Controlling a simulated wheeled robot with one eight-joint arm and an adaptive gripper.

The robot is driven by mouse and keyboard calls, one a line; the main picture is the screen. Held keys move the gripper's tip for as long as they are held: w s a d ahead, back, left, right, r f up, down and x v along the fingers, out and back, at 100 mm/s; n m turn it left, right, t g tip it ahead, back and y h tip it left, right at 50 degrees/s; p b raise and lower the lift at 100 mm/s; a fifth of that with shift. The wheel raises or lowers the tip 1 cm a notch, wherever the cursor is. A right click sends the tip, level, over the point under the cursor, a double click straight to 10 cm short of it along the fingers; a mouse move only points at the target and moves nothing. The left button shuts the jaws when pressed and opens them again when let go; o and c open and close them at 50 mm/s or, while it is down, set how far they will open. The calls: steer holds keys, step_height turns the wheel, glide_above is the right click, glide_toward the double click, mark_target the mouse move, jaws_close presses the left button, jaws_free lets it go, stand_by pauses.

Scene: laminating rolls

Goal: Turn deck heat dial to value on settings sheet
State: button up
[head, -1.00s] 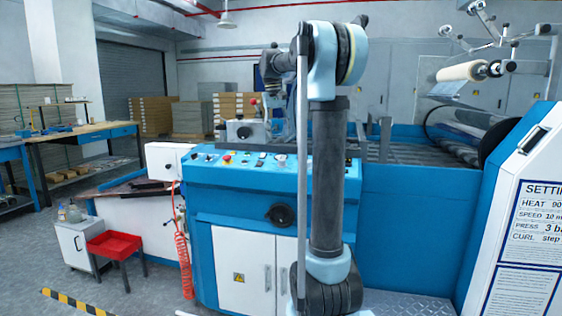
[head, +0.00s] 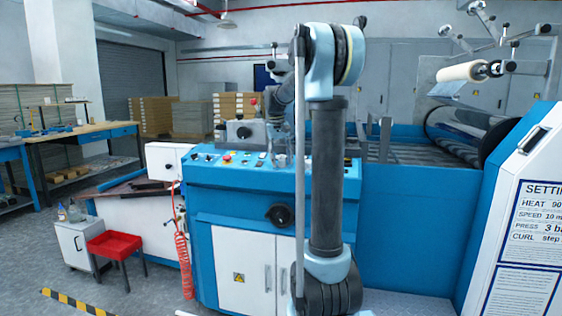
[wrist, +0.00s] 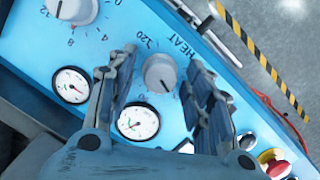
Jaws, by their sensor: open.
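The heat dial (wrist: 160,73) is a grey round knob on the blue panel, beside the word HEAT and a printed scale with 120 visible. My gripper (wrist: 164,62) is open, its dark fingers on either side of the dial in the wrist view; I cannot tell whether they touch it. In the head view my gripper (head: 280,150) is low over the control panel (head: 240,160), partly hidden by my arm. The settings sheet (head: 540,220) at right reads HEAT 90, cut off by the picture edge.
Two white gauges (wrist: 137,121) sit close to the fingers, and another grey knob (wrist: 72,8) is at upper left. A red button (wrist: 272,162) is at lower right. A black handwheel (head: 281,215) is on the machine front below the panel.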

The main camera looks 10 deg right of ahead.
steer(key=c, duration=1)
steer(key=shift+c, duration=0.2)
steer(key=shift+m, duration=0.4)
steer(key=m+y, duration=0.1)
steer(key=m, duration=0.3)
steer(key=shift+d+m, duration=0.1)
steer(key=shift+m, duration=0.3)
steer(key=shift+c, duration=0.2)
steer(key=m+t+y, duration=0.1)
steer(key=m, duration=0.5)
steer(key=shift+m, duration=0.3)
